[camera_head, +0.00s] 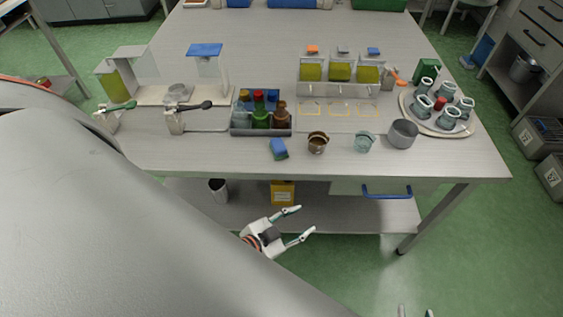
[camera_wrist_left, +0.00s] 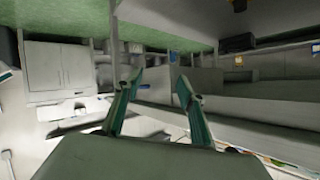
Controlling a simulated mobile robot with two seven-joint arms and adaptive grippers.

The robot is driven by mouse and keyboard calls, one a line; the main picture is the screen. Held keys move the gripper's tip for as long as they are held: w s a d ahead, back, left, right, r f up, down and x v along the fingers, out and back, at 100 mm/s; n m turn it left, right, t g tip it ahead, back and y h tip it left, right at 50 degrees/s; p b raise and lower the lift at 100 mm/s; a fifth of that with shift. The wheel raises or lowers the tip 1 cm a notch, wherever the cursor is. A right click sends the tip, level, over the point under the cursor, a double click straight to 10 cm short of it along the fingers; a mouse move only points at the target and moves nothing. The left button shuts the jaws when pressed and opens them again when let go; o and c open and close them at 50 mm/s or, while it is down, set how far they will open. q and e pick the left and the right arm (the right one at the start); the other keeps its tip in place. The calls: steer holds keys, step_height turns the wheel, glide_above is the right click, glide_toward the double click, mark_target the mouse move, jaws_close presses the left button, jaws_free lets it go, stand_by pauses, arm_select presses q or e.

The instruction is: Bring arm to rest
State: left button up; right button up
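My left gripper (camera_head: 305,220) hangs in front of the workbench, below its top, with nothing between its fingers. Its fingers are spread apart. In the left wrist view its two fingers (camera_wrist_left: 158,85) also stand apart with nothing between them. My own large grey arm link fills the lower left of the head view and hides the floor and part of the bench there. At the bottom edge of the head view only the two tips of my right gripper (camera_head: 415,312) show, set apart from each other. The rest of it is out of frame.
Below is a lower shelf (camera_head: 340,219) with a yellow container (camera_head: 283,193). Green floor (camera_head: 490,260) is clear at right.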

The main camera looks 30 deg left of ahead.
arm_select(q)
steer(key=s+a+f+n+g+y, duration=0.1)
steer(key=s+a+f+n, duration=0.1)
steer(key=s+f, duration=0.2)
steer(key=shift+s+a+f+g, duration=0.25)
steer(key=shift+s+f+g, duration=0.15)
steer(key=shift+s, duration=0.2)
steer(key=shift+r, duration=0.1)
